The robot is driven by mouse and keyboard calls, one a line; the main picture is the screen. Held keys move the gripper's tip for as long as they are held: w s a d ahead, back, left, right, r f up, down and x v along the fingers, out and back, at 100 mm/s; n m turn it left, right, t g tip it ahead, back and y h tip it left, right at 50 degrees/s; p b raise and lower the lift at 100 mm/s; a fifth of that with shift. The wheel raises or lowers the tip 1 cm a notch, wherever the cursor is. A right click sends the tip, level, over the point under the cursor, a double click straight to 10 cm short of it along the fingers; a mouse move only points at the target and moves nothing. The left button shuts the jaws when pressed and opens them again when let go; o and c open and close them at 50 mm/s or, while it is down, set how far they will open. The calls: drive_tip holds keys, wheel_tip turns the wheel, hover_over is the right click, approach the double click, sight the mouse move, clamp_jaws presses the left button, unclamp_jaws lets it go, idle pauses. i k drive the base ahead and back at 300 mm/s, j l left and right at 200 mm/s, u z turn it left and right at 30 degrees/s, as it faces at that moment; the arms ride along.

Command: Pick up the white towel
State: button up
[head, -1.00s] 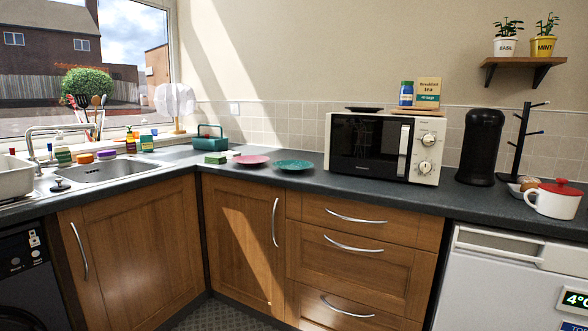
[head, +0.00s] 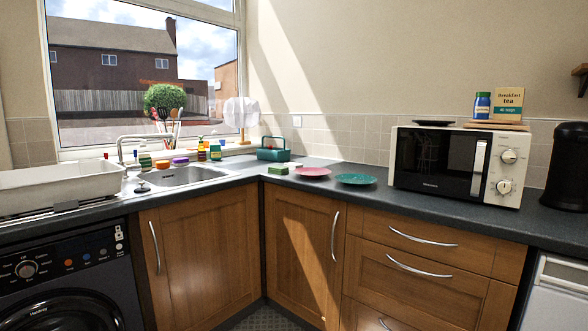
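A white, cloth-like thing (head: 240,112), which looks like the white towel, hangs on a small wooden stand in the corner by the window's right edge. It is far back, beyond the sink, and small in view. Its lower part hangs free above the counter level. My gripper is not in view, so I cannot see its fingers.
A sink (head: 182,176) with bottles and sponges behind it lies left of the corner. A white basin (head: 60,186) stands at far left above a washing machine (head: 68,280). A green caddy (head: 273,150), a pink plate (head: 313,171), a green plate (head: 356,179) and a microwave (head: 462,165) stand right.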

sight(292, 165)
drive_tip(key=i, duration=0.75)
drive_tip(key=i+z, duration=0.1)
drive_tip(key=i, duration=0.65)
drive_tip(key=i+j+z, duration=0.1)
drive_tip(key=i, duration=0.65)
drive_tip(key=i+j, duration=0.2)
drive_tip(key=i, duration=0.55)
drive_tip(key=i+j+z, duration=0.1)
drive_tip(key=i, duration=0.65)
